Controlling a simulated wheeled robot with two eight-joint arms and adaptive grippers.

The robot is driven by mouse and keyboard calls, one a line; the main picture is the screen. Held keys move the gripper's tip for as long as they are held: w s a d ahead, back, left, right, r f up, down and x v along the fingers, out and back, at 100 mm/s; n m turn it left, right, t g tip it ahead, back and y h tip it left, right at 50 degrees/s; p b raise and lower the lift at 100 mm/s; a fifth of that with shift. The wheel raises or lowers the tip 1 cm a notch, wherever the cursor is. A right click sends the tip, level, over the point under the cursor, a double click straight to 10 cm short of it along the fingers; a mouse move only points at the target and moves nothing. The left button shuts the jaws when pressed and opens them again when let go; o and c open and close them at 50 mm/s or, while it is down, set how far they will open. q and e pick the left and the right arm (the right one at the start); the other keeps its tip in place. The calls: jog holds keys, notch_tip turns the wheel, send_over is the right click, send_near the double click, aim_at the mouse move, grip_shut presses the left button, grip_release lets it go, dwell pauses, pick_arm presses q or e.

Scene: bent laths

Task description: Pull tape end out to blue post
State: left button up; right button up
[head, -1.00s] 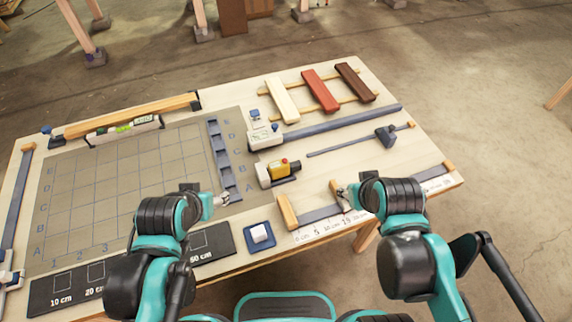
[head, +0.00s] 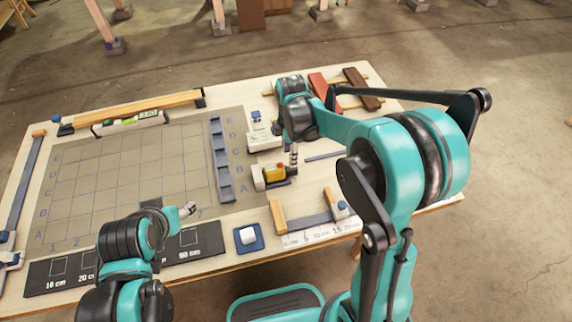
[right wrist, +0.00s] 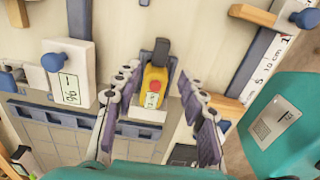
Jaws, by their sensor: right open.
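A yellow tape measure (head: 274,173) with a red button sits in a dark holder, a white block against its left side. It also shows in the right wrist view (right wrist: 154,80), between my open fingers. My right gripper (head: 293,156) is empty and over or beside the tape measure; contact is not visible. Its fingers (right wrist: 157,77) are apart. I cannot make out the tape end. A blue knob (head: 342,206) stands on the scale strip and another (head: 255,115) on a white box; which is the blue post is unclear. My left gripper (head: 188,210) is low over the mat, its opening unclear.
The slotted grey rail (head: 221,165) lies left of the tape measure. A white cube on a blue pad (head: 248,237) is near the front edge. Red and brown laths (head: 360,88) lie at the back right. The gridded mat (head: 110,175) is mostly clear.

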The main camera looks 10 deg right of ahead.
aim_at(291, 171)
notch_tip(291, 171, down, 7)
jog(key=shift+b, duration=1.05)
jog(key=shift+d, duration=0.1)
grip_shut()
